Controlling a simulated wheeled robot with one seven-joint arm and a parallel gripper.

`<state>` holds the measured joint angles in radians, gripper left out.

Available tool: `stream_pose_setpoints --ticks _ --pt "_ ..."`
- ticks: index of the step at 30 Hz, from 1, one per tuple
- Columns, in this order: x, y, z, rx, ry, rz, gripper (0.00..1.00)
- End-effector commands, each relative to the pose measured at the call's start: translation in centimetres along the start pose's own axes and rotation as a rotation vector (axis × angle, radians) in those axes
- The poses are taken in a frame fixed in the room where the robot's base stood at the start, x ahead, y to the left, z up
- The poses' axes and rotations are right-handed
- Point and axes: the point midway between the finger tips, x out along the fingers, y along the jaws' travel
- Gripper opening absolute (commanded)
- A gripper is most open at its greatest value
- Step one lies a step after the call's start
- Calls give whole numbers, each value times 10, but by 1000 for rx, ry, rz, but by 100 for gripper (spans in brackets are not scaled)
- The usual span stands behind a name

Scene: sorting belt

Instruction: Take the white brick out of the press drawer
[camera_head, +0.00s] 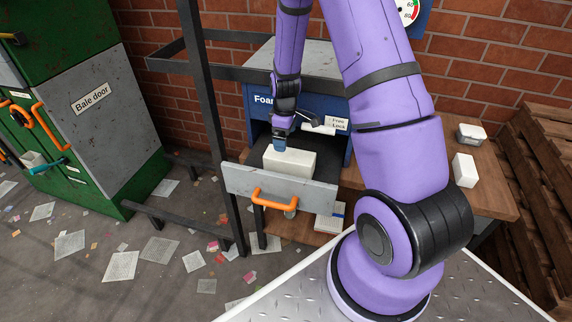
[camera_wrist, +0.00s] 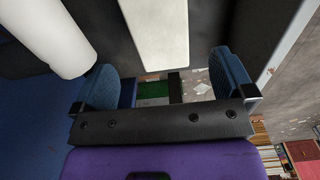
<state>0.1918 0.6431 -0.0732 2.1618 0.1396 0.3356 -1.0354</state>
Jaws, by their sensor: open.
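The white brick (camera_head: 292,163) lies in the pulled-out press drawer (camera_head: 243,184), behind its grey front with an orange handle (camera_head: 275,199). My gripper (camera_head: 280,143) is over the drawer, at the brick's far left part, fingers pointing down. In the wrist view my gripper (camera_wrist: 163,86) is open, with blue finger pads apart and nothing held between them. A long white face, seemingly the brick (camera_wrist: 157,32), shows beyond the fingers, between their lines. I cannot tell whether a finger touches it.
The blue press body (camera_head: 257,116) stands close behind my gripper, with a Free/Lock label (camera_head: 336,124) and lever beside it. A dark upright post (camera_head: 215,130) stands left of the drawer. Another white block (camera_head: 464,170) and a small container (camera_head: 471,134) sit on the wooden table.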

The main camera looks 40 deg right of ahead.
Motion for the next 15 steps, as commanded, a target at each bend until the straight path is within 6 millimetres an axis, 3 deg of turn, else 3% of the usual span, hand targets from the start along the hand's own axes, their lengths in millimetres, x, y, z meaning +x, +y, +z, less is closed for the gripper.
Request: stream_pose_setpoints --ticks 15 --pt "56 1 1 -9 -5 -3 100"
